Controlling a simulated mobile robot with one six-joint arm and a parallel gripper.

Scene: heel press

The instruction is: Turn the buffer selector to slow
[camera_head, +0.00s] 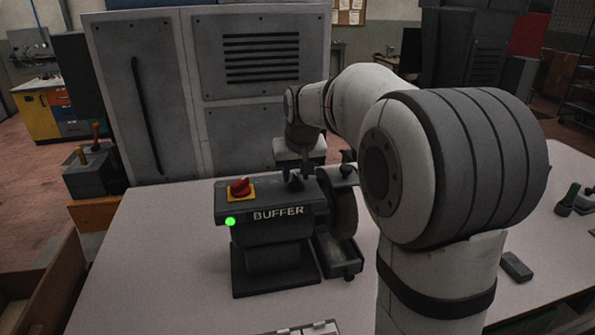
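The buffer (272,235) is a dark grey machine marked BUFFER, standing on the white table. I cannot read any setting marks around the knob. A green light (230,221) glows on the front edge below it. My gripper (295,182) points down over the right part of the buffer's top, to the right of the knob and apart from it. Its fingers are small and dark against the machine, and their gap is unclear.
A dark wheel (343,207) and a tray (338,255) are at the buffer's right side. A grey cabinet (150,95) stands behind the table. The table (150,270) is clear left of the buffer. A small dark block (516,267) lies at right.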

